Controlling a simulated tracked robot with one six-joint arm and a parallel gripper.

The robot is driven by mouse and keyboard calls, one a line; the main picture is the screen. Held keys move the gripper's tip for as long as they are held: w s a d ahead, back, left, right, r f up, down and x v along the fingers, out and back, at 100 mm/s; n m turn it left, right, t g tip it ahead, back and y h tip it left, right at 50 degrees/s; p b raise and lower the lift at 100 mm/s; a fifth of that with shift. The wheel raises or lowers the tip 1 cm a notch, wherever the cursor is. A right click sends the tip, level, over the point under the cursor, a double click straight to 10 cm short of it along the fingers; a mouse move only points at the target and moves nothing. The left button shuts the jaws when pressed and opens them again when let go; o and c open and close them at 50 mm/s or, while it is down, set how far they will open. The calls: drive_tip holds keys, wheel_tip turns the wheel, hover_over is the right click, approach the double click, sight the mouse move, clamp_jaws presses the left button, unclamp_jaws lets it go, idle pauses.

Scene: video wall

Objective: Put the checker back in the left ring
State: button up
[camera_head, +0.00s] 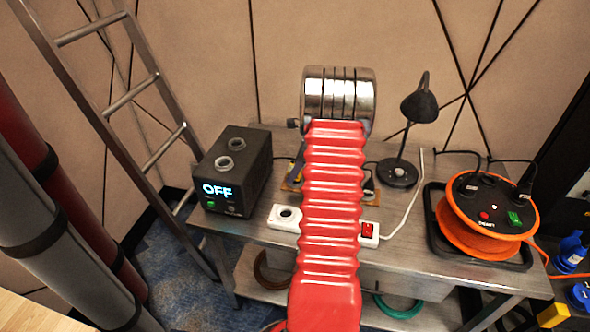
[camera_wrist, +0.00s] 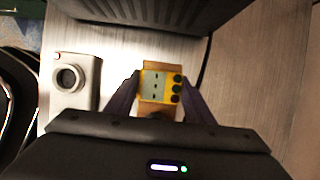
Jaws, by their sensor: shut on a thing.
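The checker (camera_wrist: 155,87) is a small yellow device with a pale display and several dark round spots. In the wrist view it sits between the two dark fingers of my gripper (camera_wrist: 160,79), which are shut on it. A tan piece (camera_wrist: 160,66) shows just beyond it; whether they are joined I cannot tell. In the head view my red arm hides the checker and most of the gripper.
The black box (camera_head: 230,180) stands at the left of the grey table (camera_head: 415,245). A white power strip (camera_head: 283,225) with a round socket and red switch lies in front. A black lamp (camera_head: 398,173) and an orange cable reel (camera_head: 480,245) stand right. A ladder (camera_head: 105,110) leans at the left.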

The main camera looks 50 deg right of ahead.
drive_tip(key=shift+f, duration=0.9)
idle(0.6)
drive_tip(key=o, duration=1.4)
drive_tip(key=shift+c, duration=0.2)
drive_tip(key=shift+o, duration=0.2)
drive_tip(key=o, duration=0.3)
drive_tip(key=shift+o, duration=0.2)
drive_tip(key=shift+r, duration=0.1)
drive_tip(key=shift+r, duration=2.95)
drive_tip(key=shift+s, duration=0.1)
